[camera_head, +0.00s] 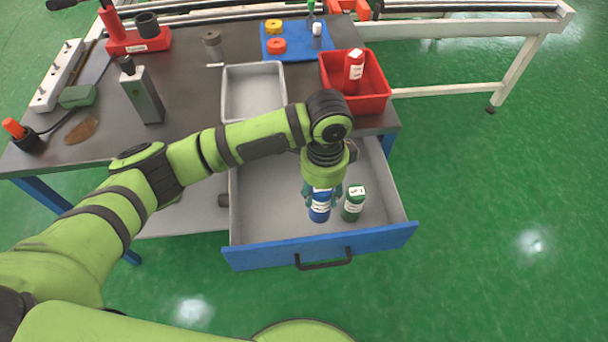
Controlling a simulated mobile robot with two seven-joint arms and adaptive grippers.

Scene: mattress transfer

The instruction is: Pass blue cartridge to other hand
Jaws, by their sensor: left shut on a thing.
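The blue cartridge (320,211) is a small cylinder with a white label, in the open drawer (265,200). My left gripper (322,192) points down over it and is shut on its top, which the fingers partly hide. The cartridge is upright; I cannot tell whether its base touches the drawer floor. A green cartridge (353,205) with a white label stands just to its right. My right gripper is not in view.
The drawer's blue front (320,246) has a dark handle. Behind it on the table are an empty grey tray (226,95), a red bin (384,103) holding a red cartridge (354,68), and a blue board (297,50) with small parts. Green floor lies open at right.

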